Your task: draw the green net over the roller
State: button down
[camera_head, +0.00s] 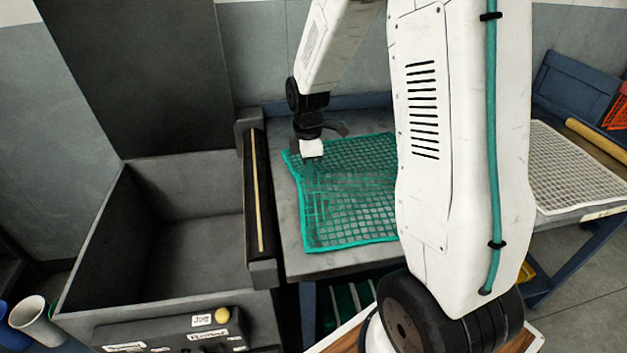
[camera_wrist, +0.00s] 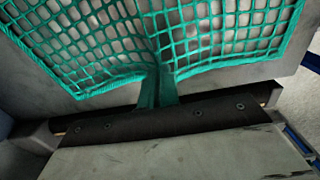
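The green net (camera_head: 350,205) lies spread on the grey table, its left edge close to the roller. In the wrist view the net (camera_wrist: 215,40) is creased, and its near edge draws in to a bunched point between my fingers.
An open grey bin (camera_head: 125,280) lies left of the roller, with a control panel (camera_head: 205,332) on its front. Bare grey table (camera_head: 287,215) borders the net's left side. A white net (camera_head: 575,170) lies on another table at right. My arm hides the green net's right part.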

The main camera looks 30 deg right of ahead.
notch_tip(320, 180, up, 2)
jog(key=shift+r, duration=0.1)
jog(key=shift+w+f, duration=0.1)
jog(key=shift+f, duration=0.4)
jog(key=w+a, duration=0.5)
jog(key=a, duration=0.7)
jog(key=w+a, duration=0.5)
jog(key=a, duration=0.7)
notch_tip(320, 180, down, 9)
jog(key=shift+d, duration=0.25)
dwell(0.4)
jog(key=shift+s, duration=0.1)
jog(key=shift+c, duration=1.4)
grip_release()
